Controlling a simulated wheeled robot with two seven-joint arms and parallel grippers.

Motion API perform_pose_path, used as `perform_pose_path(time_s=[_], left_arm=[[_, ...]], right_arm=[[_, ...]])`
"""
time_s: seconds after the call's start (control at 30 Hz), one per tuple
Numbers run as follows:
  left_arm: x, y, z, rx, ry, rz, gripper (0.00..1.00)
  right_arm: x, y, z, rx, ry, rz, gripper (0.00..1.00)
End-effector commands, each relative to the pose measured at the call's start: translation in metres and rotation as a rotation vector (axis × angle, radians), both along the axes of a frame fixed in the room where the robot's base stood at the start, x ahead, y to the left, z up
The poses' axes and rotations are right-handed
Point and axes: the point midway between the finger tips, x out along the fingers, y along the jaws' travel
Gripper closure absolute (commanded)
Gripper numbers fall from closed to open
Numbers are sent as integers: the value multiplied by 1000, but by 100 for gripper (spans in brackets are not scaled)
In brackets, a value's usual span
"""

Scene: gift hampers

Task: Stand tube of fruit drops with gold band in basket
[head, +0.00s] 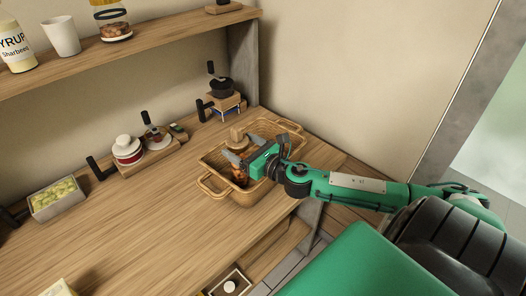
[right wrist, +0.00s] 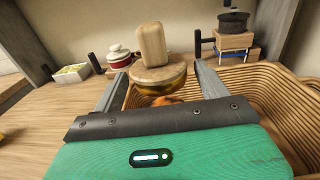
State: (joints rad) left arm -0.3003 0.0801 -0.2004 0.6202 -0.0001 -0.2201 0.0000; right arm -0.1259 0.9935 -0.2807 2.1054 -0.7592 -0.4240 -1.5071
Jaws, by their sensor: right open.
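A clear tube with amber pieces inside, likely the fruit drops (head: 239,175), stands roughly upright in the woven basket (head: 212,188). It has a round wooden lid with a tan block-like knob on top. In the right wrist view the tube (right wrist: 160,86) shows a gold band under its lid. My right gripper (head: 256,148) is open, with one finger on each side of the tube. In that view its two grey fingers (right wrist: 160,76) show gaps beside the tube. The tube's base is hidden by the gripper and basket. My left gripper is not in view.
A wooden rack with a red-and-white pot (head: 127,151) and a dark pot on a stand (head: 221,88) are along the wall. A tray of pale green pieces (head: 56,198) is at the left. The shelf above holds a syrup bottle (head: 14,46). The front-left counter is mostly clear.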

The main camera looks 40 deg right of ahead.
Motion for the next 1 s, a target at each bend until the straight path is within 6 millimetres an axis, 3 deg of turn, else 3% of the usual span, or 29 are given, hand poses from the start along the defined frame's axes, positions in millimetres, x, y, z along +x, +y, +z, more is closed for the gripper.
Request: perform_pose_path(time_s=[0.6, 1.0], left_arm=[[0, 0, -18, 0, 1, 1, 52], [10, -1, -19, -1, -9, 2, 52]], right_arm=[[-60, -10, -2, 1, 2, 0, 24], [-82, -14, -1, 1, 1, 0, 24]])
